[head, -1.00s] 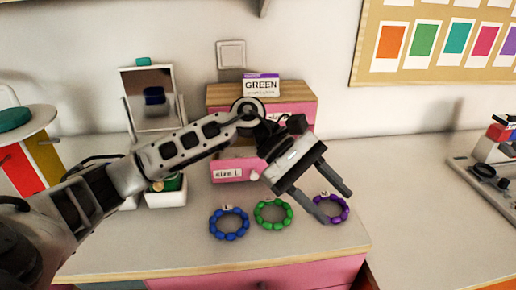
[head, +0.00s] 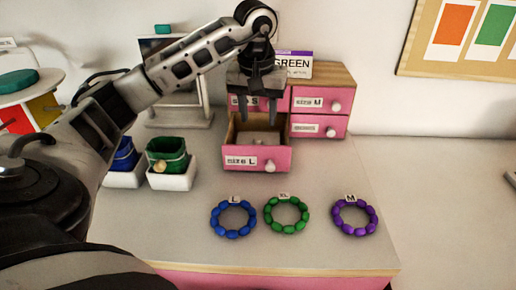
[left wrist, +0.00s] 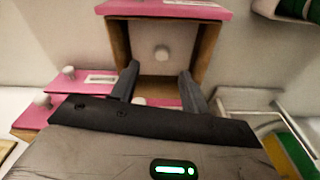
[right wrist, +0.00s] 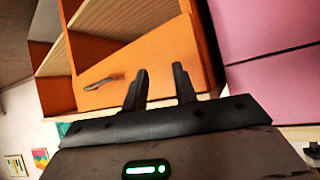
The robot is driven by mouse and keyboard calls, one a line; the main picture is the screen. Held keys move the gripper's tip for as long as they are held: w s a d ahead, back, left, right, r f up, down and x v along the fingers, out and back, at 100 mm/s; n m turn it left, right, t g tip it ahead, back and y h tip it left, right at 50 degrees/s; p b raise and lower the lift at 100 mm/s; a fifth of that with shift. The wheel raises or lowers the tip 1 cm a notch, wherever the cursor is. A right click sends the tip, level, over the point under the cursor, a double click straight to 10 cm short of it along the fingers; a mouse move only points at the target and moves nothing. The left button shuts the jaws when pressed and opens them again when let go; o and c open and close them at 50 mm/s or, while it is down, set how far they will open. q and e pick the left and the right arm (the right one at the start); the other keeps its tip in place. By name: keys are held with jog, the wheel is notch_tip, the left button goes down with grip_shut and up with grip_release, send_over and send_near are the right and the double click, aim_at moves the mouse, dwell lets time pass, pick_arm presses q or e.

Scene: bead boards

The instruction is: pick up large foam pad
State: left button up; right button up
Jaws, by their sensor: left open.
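The pink "size L" drawer (head: 232,158) stands pulled out from the cabinet. Inside it lies a flat light-grey pad (head: 259,136) that looks like the large foam pad. The left wrist view shows the pad (left wrist: 150,40) on the drawer floor, with a small round knob at its middle. My left gripper (head: 258,118) points down just above the open drawer, open and empty. In its wrist view its fingertips (left wrist: 158,70) are apart near the drawer's edge. My right gripper (right wrist: 162,72) is open and empty, facing an orange wooden shelf unit, away from the pad.
Blue (head: 233,235), green (head: 286,230) and purple (head: 354,231) bead bracelets lie on the table in front of the cabinet. White holders with blue and green pouches (head: 167,154) stand left of the drawer. A mirror stands behind. The table right of the cabinet is clear.

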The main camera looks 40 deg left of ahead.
aim_at(258, 138)
pick_arm(q)
jog(key=shift+w+a+f+p, duration=0.1)
jog(key=shift+f, duration=0.95)
jog(key=shift+w+a+f+p, duration=0.1)
jog(key=shift+a+f, duration=0.05)
jog(key=shift+f, duration=0.9)
jog(key=shift+w+a+f+p, duration=0.1)
jog(key=shift+f, duration=0.95)
grip_shut()
